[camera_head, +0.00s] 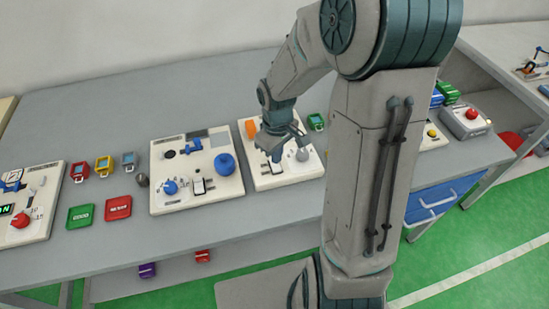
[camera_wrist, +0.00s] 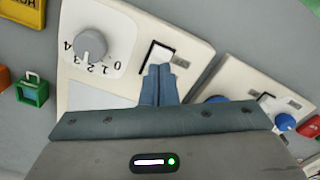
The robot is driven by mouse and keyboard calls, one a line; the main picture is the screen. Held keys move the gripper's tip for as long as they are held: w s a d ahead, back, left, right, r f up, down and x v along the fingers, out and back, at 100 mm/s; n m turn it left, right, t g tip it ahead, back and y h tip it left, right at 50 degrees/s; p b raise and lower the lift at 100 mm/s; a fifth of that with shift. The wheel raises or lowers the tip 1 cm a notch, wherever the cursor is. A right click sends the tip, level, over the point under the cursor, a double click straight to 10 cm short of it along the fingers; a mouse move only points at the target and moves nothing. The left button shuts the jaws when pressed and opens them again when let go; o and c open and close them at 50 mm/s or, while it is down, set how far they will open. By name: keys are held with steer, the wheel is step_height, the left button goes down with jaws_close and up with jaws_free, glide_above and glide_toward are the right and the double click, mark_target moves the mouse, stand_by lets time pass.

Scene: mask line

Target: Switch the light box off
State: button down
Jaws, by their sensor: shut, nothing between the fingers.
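The light box appears to be the cream panel (camera_head: 262,183) under my gripper, with a grey knob (camera_head: 302,155) and a rocker switch (camera_head: 277,168). In the wrist view the panel (camera_wrist: 196,48) shows the grey knob (camera_wrist: 90,46) on a numbered dial, the black-and-white rocker switch (camera_wrist: 160,54) and a pale flat plate (camera_wrist: 88,97). I cannot tell whether the plate is lit. My gripper (camera_head: 274,152) is shut and empty over the panel. In the wrist view its closed fingertips (camera_wrist: 159,70) are at the switch's near edge; touching cannot be told.
Left of it, another cream panel (camera_head: 228,192) carries a blue knob (camera_head: 225,164). Grey bench top is free in front.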

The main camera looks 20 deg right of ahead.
mark_target(277, 167)
step_height(277, 167, up, 4)
steer(key=p, duration=0.3)
steer(key=shift+r, duration=0.2)
stand_by(0.4)
steer(key=s+r+m+t, duration=0.3)
steer(key=s+r+m, duration=0.3)
steer(key=s+r, duration=0.8)
steer(key=shift+s+r+t, duration=0.2)
steer(key=shift+r+t, duration=0.1)
steer(key=shift+r, duration=0.5)
